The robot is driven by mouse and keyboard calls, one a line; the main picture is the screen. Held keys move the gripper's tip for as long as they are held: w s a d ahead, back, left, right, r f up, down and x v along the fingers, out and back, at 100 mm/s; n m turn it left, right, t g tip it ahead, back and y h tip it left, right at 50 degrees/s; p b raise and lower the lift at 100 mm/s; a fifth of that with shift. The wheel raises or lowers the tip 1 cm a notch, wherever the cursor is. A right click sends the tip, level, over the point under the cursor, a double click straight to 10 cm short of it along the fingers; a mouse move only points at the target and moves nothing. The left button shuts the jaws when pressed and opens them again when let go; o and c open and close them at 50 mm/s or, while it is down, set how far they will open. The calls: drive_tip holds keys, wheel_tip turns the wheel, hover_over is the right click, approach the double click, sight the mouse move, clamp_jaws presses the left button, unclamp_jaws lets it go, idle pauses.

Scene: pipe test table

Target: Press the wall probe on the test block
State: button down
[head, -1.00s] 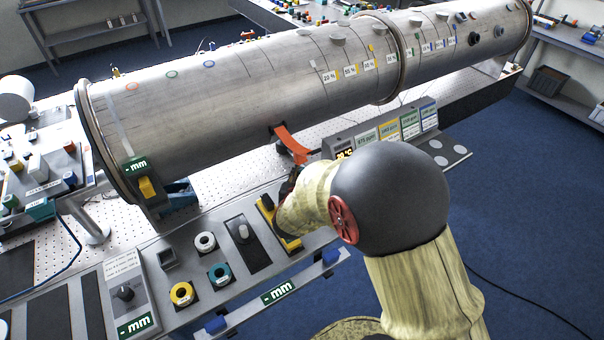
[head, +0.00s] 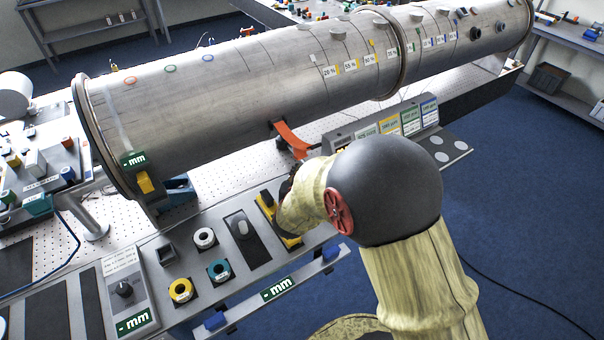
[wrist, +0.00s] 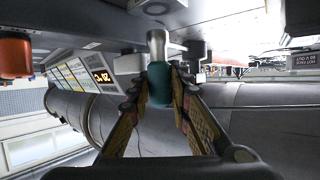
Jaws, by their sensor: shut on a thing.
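My gripper (wrist: 160,92) is shut on the wall probe (wrist: 158,88), a teal body with a shiny metal end, in the wrist view. The metal end points toward a grey panel (wrist: 85,20) at the top of that view; I cannot tell whether it touches anything. A round fitting (wrist: 155,8) shows on the panel beyond the tip. In the head view my arm hides most of the gripper and the probe, over the sloped console beside a yellow holder (head: 268,204). I cannot surely tell which part is the test block.
The big steel pipe (head: 240,95) runs along the table behind my gripper, with an orange bracket (head: 290,138) below it. A white ring (head: 204,238), teal ring (head: 218,270) and yellow ring (head: 181,290) sit on the console.

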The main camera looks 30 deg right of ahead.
drive_tip(key=shift+f+b, duration=1.1)
drive_tip(key=shift+f, duration=0.4)
idle(1.1)
drive_tip(key=shift+r, duration=0.1)
drive_tip(key=shift+r+p, duration=2.6)
drive_tip(key=shift+r, duration=0.45)
drive_tip(key=shift+f, duration=0.1)
